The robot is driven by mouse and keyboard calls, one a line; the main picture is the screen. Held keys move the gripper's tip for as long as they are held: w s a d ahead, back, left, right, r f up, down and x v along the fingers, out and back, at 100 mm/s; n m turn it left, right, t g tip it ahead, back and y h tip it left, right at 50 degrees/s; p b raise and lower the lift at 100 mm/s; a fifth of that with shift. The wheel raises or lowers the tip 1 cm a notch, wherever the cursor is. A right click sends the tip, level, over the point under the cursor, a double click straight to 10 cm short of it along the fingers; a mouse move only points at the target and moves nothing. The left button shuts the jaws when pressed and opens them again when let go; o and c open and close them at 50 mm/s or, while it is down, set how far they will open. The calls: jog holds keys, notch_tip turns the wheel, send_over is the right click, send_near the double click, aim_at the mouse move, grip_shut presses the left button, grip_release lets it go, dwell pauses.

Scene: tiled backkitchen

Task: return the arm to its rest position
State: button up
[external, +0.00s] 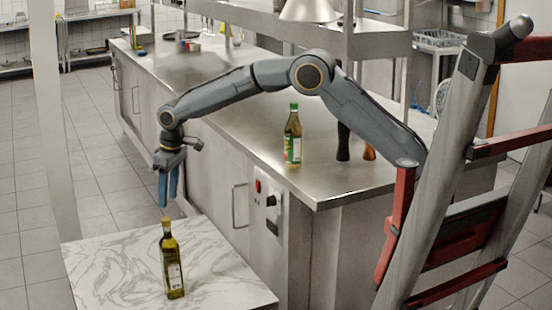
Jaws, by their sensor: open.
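My gripper (168,188) hangs at the end of my grey arm in the external view, with its blue fingers pointing down. It is open and empty. It is above the marble-topped table, over the back part near an olive oil bottle (171,262). The fingertips are close above the bottle's cap in the picture; the exact gap in depth cannot be told. My arm stretches out to the left, bent at the elbow, across the steel counter.
The marble-topped table (105,262) has free room around the bottle. On the steel counter (240,133) stand a green-capped bottle (292,138), a dark mill (343,143) and a partly hidden brown one (369,151). A ladder (440,190) with red steps stands at the right.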

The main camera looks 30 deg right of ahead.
jog(key=shift+d, duration=0.1)
jog(key=d+r+m+p, duration=0.2)
jog(key=d+r+p, duration=0.1)
jog(key=d, duration=1.3)
jog(key=d+r+m+p, duration=0.3)
jog(key=d+p, duration=0.1)
jog(key=d, duration=1.1)
jog(key=s+d+r+m+t+h+p, duration=0.15)
jog(key=s+d+m+p, duration=0.3)
jog(key=s+d, duration=1.75)
jog(key=shift+n+g, duration=0.25)
jog(key=shift+g, duration=0.3)
jog(key=f+b, duration=0.1)
jog(key=w+f+b, duration=0.1)
jog(key=f, duration=0.1)
jog(key=f+b, duration=0.1)
jog(key=shift+w+d+f+b, duration=0.2)
jog(key=shift+d+b, duration=0.05)
jog(key=shift+b, duration=0.15)
